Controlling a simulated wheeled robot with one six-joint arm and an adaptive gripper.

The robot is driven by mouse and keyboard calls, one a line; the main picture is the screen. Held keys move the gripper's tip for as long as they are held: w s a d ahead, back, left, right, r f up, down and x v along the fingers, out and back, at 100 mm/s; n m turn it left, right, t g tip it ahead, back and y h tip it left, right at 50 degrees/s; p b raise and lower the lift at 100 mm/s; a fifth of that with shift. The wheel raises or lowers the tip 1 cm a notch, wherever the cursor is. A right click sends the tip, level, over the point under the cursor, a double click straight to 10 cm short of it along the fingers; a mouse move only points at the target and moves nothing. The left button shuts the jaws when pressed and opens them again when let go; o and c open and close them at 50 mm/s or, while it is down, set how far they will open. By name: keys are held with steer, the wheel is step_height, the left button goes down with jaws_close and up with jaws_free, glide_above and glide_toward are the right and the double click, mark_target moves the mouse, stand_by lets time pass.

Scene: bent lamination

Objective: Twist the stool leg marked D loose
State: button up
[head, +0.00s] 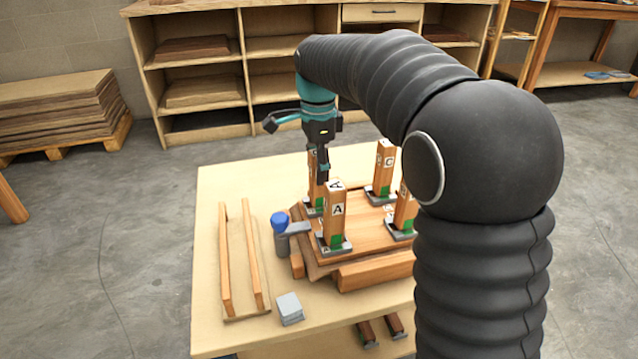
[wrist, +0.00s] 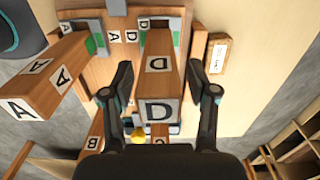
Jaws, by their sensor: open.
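The stool leg marked D (wrist: 158,62) is a square wooden post with D labels, standing on the upturned wooden seat (head: 365,225). In the head view leg D (head: 313,190) is partly hidden behind my gripper and leg A. My gripper (wrist: 160,85) is open, with its two fingers on either side of leg D and gaps showing in the wrist view. In the head view my gripper (head: 322,165) points down at the top of leg D. Leg A (head: 334,212), leg C (head: 384,165) and leg B (head: 403,208) also stand in green-marked metal brackets.
Leg A (wrist: 45,85) stands close to the left of my gripper in the wrist view. A blue-capped container (head: 280,222), a rack with two wooden rails (head: 252,255) and a grey block (head: 290,308) are on the table (head: 215,335). Shelves (head: 200,75) stand behind.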

jaws_close()
steer(key=shift+n+p, duration=0.8)
steer(key=shift+n, duration=1)
steer(key=shift+n+p, duration=0.7)
steer(key=shift+n, duration=1.1)
